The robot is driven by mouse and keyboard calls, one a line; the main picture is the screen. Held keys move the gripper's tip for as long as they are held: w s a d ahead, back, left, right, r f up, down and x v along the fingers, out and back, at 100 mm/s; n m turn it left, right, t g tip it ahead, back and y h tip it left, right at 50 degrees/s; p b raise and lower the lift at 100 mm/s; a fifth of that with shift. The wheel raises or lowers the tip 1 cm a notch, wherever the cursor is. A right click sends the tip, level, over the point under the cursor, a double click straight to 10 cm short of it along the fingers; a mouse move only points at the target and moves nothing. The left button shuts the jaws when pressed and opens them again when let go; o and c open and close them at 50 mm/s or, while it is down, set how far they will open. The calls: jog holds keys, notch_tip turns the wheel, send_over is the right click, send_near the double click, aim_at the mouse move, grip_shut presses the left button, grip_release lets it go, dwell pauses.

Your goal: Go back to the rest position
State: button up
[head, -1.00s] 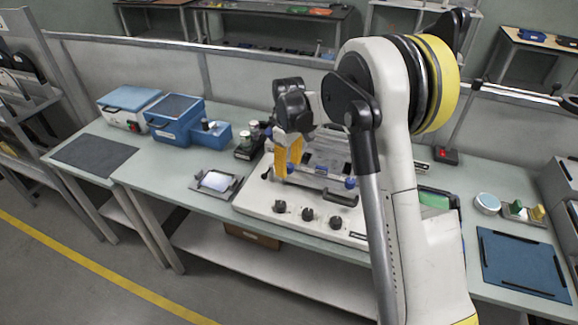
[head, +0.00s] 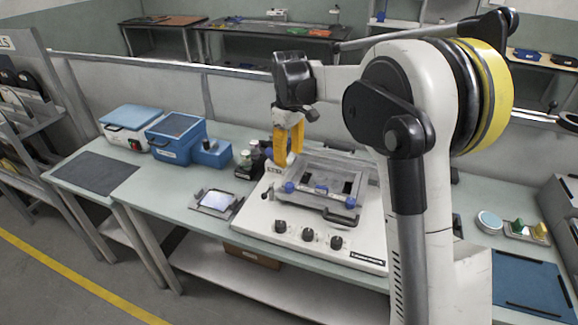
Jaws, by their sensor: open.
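My gripper (head: 287,158) has yellow fingers that point down. It is open and holds nothing that I can see. It hangs above the back left part of a white machine (head: 262,211) with several black knobs along its front. A grey frame with blue knobs (head: 318,190) sits on top of the machine, to the right of the fingers. My arm covers the right side of the machine and part of the bench behind it.
The bench (head: 180,189) also bears a grey tray with a pale pad (head: 215,201), small bottles (head: 246,160), blue boxes (head: 174,138), a white box with a blue lid (head: 131,127) and a dark mat (head: 96,173). At right are a round tin (head: 489,222) and a blue mat (head: 530,283).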

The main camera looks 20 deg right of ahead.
jog(key=shift+r, duration=0.15)
jog(key=s+r+m+t, duration=0.3)
jog(key=s+r, duration=0.4)
jog(key=s, duration=0.6)
jog(key=s+f+m+t, duration=0.2)
jog(key=s, duration=0.6)
jog(key=s+f+m+t, duration=0.2)
jog(key=s+m, duration=0.1)
jog(key=s, duration=0.6)
jog(key=shift+d+f, duration=0.1)
jog(key=shift+d, duration=0.05)
